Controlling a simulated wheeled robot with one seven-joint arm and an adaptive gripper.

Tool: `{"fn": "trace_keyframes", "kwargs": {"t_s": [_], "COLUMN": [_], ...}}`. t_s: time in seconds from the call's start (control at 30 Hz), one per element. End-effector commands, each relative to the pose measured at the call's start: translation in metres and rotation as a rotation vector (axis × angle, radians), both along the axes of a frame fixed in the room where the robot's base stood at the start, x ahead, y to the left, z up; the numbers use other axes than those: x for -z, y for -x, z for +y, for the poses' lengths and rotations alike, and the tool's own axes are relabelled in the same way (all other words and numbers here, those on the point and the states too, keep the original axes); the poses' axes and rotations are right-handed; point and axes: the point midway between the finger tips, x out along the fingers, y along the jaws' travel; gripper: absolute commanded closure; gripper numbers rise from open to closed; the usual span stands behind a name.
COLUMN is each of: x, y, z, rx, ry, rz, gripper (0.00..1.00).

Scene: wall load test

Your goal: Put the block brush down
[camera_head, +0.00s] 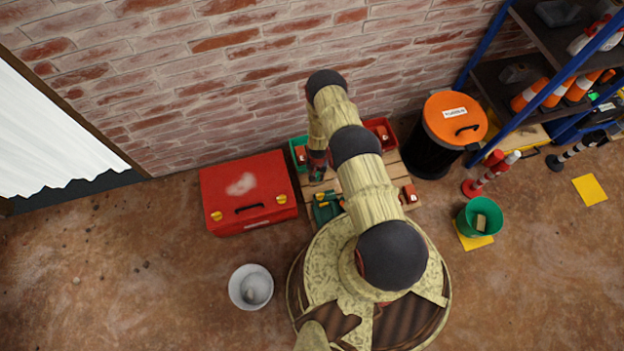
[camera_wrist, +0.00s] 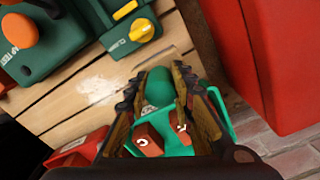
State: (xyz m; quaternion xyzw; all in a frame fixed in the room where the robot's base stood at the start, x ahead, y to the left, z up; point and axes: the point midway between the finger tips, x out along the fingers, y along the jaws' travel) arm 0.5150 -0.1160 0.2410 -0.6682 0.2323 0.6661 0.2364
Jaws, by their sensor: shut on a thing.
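My gripper (camera_wrist: 160,78) is shut on a green, rounded piece (camera_wrist: 158,92) between its fingers, which I take to be the block brush. The brush's lower part is hidden by the fingers and I cannot make out bristles. In the wrist view a green tray (camera_wrist: 222,116) with red blocks lies behind and below the held piece. In the head view my gripper (camera_head: 317,163) is over the left part of the wooden slatted table (camera_head: 393,165), near the green tray (camera_head: 296,144). I cannot tell whether the brush touches anything.
A red tray (camera_head: 388,123) sits at the table's back right. A large red toolbox (camera_head: 248,192) stands left of the table, an orange-lidded bin (camera_head: 456,119) right. A brick wall (camera_head: 230,80) is behind.

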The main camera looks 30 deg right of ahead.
Motion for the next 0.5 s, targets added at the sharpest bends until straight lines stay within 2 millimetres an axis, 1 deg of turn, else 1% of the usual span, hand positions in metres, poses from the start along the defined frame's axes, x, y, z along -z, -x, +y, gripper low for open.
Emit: {"fn": "trace_keyframes", "kwargs": {"t_s": [0.03, 0.13, 0.23, 0.3, 0.5], "x": [0.013, 0.021, 0.035, 0.041, 0.047], "y": [-0.004, -0.01, -0.023, -0.029, -0.037], "z": [0.001, 0.001, 0.002, 0.002, 0.002], "rx": [-0.002, -0.001, -0.001, 0.0, 0.0], "ry": [0.0, 0.0, 0.001, 0.001, 0.001], "rz": [0.0, 0.001, 0.001, 0.001, 0.001], "gripper": [1.0, 1.0, 1.0, 1.0, 1.0]}}
